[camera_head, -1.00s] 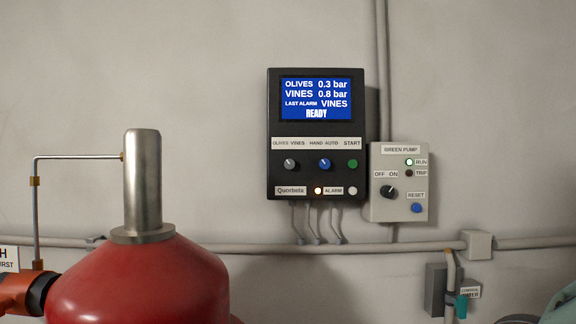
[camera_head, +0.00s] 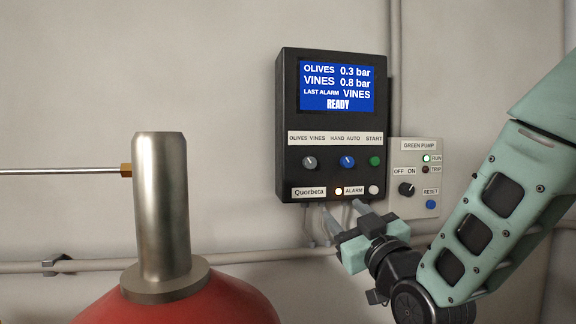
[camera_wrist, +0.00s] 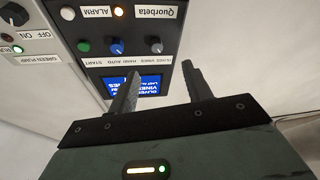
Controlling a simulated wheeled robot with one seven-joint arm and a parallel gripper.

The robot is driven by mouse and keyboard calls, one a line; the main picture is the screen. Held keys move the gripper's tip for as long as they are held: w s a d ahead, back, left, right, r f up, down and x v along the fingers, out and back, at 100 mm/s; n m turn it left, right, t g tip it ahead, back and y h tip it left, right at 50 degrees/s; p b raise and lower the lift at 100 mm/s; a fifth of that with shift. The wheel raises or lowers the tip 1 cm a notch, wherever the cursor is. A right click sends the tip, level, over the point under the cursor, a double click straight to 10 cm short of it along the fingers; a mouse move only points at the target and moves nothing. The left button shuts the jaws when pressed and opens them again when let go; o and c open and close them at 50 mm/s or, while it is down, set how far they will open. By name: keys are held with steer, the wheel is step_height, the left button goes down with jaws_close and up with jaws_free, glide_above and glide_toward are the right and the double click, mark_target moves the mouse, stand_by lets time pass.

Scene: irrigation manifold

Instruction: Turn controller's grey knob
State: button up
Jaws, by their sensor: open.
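The black controller box (camera_head: 283,120) hangs on the wall with a blue screen reading READY. Its grey knob (camera_head: 309,162) sits at the left of the control row, under the label OLIVES VINES. The wrist view shows the controller upside down, with the grey knob (camera_wrist: 154,44) beyond the fingertips and between their lines. My gripper (camera_head: 344,212) is in front of the box's lower edge, below and right of the grey knob in the head view. Its two fingers (camera_wrist: 161,72) are apart and empty, not touching the knob.
The blue knob (camera_head: 347,161) and green START button (camera_head: 375,161) are right of the grey knob. The green pump box (camera_head: 418,152) is beside the controller. Cables hang below it. A red tank (camera_head: 215,304) with a metal neck (camera_head: 163,210) stands at left.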

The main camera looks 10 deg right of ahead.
steer(key=r, duration=0.2)
steer(key=p, duration=1)
glide_toward(311, 164)
steer(key=shift+t, duration=0.4)
steer(key=x, duration=0.8)
steer(key=shift+w+f, duration=0.15)
steer(key=shift+w, duration=0.35)
steer(key=shift+b, duration=0.4)
steer(key=c, duration=1)
